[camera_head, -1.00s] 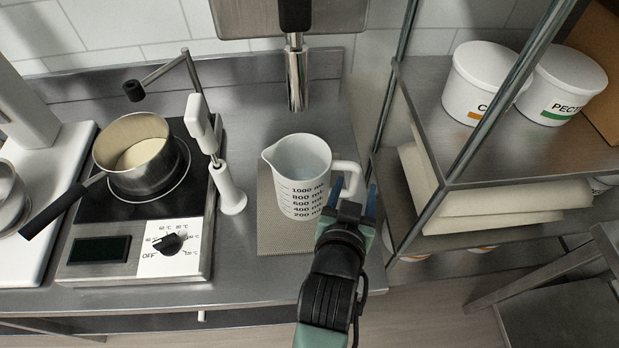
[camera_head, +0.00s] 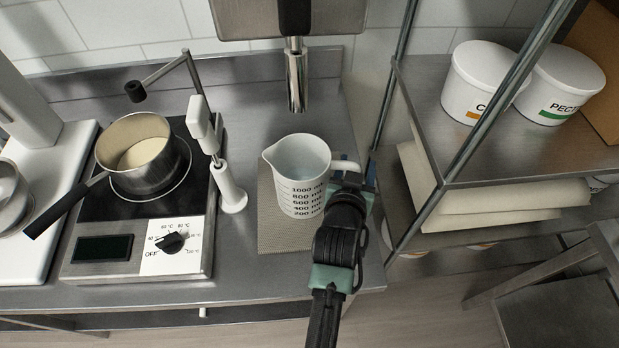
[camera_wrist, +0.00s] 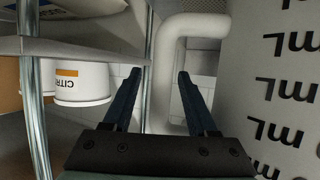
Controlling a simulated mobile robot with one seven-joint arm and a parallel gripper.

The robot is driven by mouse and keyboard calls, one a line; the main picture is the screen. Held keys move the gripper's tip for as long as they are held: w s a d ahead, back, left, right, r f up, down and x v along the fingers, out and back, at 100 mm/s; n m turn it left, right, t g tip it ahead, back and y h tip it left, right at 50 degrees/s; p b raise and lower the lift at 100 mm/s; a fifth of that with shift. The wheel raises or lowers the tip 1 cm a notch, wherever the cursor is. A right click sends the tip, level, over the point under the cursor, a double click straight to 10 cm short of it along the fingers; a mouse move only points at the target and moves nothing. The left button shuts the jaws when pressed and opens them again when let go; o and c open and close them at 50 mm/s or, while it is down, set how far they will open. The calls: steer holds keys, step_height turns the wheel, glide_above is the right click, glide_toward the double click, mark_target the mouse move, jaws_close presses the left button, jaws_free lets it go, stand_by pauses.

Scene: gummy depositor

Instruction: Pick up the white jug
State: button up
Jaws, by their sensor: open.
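The white jug (camera_head: 299,175) stands upright on a mat on the steel counter, with its spout to the left and its handle (camera_head: 345,167) to the right. Black volume marks show on its front. My gripper (camera_head: 352,168) is at the handle on the jug's right side and hides part of it. In the wrist view my gripper (camera_wrist: 163,82) is open, with the handle (camera_wrist: 168,62) showing between and beyond its two blue fingers. The jug's marked wall (camera_wrist: 275,95) fills the right of that view. I cannot tell whether a finger touches the handle.
A steel shelf rack post (camera_head: 395,110) stands close to the right of my gripper. White tubs (camera_head: 480,85) sit on its shelf. A white stick thermometer or stirrer stand (camera_head: 230,190) and a hotplate with a pot (camera_head: 140,160) are left of the jug. A tap (camera_head: 297,80) hangs behind it.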

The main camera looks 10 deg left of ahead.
jaws_close()
stand_by(1.3)
steer(key=shift+r, duration=0.15)
